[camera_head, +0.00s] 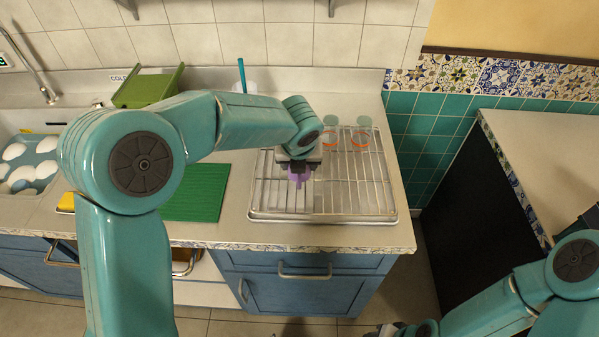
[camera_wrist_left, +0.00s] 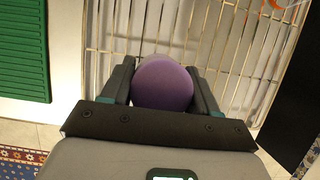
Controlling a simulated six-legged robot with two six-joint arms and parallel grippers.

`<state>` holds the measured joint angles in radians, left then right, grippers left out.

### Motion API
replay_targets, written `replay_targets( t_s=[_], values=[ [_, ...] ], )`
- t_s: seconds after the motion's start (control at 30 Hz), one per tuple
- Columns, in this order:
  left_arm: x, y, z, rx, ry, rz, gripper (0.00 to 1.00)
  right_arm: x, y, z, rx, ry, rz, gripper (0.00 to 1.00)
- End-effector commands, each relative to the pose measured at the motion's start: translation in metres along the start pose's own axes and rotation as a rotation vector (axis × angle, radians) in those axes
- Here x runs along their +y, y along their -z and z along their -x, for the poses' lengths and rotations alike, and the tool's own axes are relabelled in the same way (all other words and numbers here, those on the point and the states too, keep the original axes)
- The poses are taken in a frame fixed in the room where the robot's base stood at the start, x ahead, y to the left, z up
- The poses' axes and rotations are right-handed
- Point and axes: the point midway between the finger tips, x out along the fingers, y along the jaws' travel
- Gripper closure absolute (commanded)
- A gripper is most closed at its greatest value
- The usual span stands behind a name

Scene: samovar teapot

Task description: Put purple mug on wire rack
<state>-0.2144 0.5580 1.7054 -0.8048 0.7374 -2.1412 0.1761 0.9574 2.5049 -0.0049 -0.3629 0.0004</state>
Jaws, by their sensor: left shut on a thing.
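The purple mug (camera_head: 299,178) is held by my left gripper (camera_head: 298,168) over the left part of the wire rack (camera_head: 355,200). In the left wrist view the mug (camera_wrist_left: 163,84) sits between the two fingers of my left gripper (camera_wrist_left: 161,88), with the rack bars (camera_wrist_left: 235,55) beyond it. The gripper hides much of the mug in the head view. I cannot tell whether the mug touches the rack. Part of my right gripper (camera_head: 388,329) shows at the bottom edge of the head view, far from the rack, and its jaws are not clear.
Two clear glasses with orange marks (camera_head: 330,138) (camera_head: 360,138) stand at the rack's back. A green ribbed mat (camera_head: 200,200) lies left of the rack. A green holder (camera_head: 148,88) and a sink with white dishes (camera_head: 30,165) are further left. The rack's front and right are clear.

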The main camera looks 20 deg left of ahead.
Motion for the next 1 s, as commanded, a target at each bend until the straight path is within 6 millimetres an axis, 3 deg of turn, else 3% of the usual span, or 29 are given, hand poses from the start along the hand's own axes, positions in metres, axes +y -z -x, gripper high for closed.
replay_targets(
  t_s=[0.1,0.2,0.57,0.6,0.67,0.7,1.0],
  values=[
    [0.000,0.010,-0.024,0.004,-0.002,-0.002,0.80,0.002,0.000,-0.004,0.000,0.000,0.000,0.57],
    [0.000,0.013,-0.035,0.002,-0.001,-0.001,0.80,0.002,0.000,-0.005,0.000,0.000,0.000,0.57],
    [0.000,0.015,-0.039,0.001,0.000,0.000,0.80,0.002,0.000,-0.006,0.000,0.000,0.000,0.57],
    [0.000,0.015,-0.040,0.001,0.000,0.000,0.37,0.002,0.000,-0.007,0.000,0.000,0.000,0.57],
    [0.000,0.015,-0.039,0.001,0.000,0.000,0.18,0.002,0.000,-0.006,0.000,0.000,0.000,0.57],
    [0.000,0.015,-0.039,0.001,0.000,0.000,0.13,0.002,0.000,-0.006,0.000,0.000,0.000,0.57],
    [0.000,0.013,-0.035,0.001,0.000,0.000,0.13,0.001,0.000,-0.004,0.000,0.000,0.000,0.57]
  ],
)
